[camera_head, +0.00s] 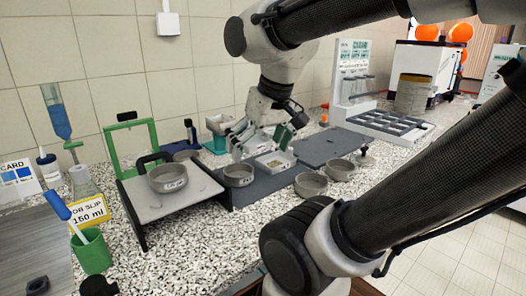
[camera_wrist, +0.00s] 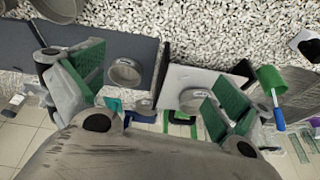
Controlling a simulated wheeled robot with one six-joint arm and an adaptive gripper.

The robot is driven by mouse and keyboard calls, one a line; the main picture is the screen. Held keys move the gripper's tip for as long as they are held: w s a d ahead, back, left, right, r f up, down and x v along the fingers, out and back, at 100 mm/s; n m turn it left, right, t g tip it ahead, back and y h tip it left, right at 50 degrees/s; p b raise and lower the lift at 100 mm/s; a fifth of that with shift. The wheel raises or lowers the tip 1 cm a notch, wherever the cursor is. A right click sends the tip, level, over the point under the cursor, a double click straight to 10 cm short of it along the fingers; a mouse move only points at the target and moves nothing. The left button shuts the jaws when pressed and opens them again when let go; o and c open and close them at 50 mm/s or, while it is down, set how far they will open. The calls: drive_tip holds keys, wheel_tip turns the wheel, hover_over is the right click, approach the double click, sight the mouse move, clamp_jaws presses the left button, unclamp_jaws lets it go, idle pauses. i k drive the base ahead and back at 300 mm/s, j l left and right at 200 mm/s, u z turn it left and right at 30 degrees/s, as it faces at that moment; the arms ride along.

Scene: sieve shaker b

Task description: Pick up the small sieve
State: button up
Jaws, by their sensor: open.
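A small grey sieve (camera_head: 239,176) stands upright on the dark mat, just right of the white platform. It also shows in the wrist view (camera_wrist: 125,72), between my finger pads and nearer the left one. A larger grey sieve (camera_head: 168,179) with a pale label sits on the white platform (camera_head: 150,208); it shows in the wrist view too (camera_wrist: 192,100). My gripper (camera_head: 262,140) is open and empty, with green finger pads, above and behind the small sieve. In the wrist view the pads (camera_wrist: 155,88) are spread wide and touch no sieve.
Two more grey sieves (camera_head: 310,184) (camera_head: 340,169) stand on the speckled counter at right. A green frame (camera_head: 131,146) rises behind the platform. A green cup (camera_head: 92,251) and a flask (camera_head: 83,181) stand at left.

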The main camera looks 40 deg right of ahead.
sight(338, 169)
drive_tip(key=z, duration=0.4)
drive_tip(key=k+z, duration=0.15)
drive_tip(key=z, duration=0.6)
drive_tip(key=k+z, duration=0.15)
drive_tip(key=z, duration=0.2)
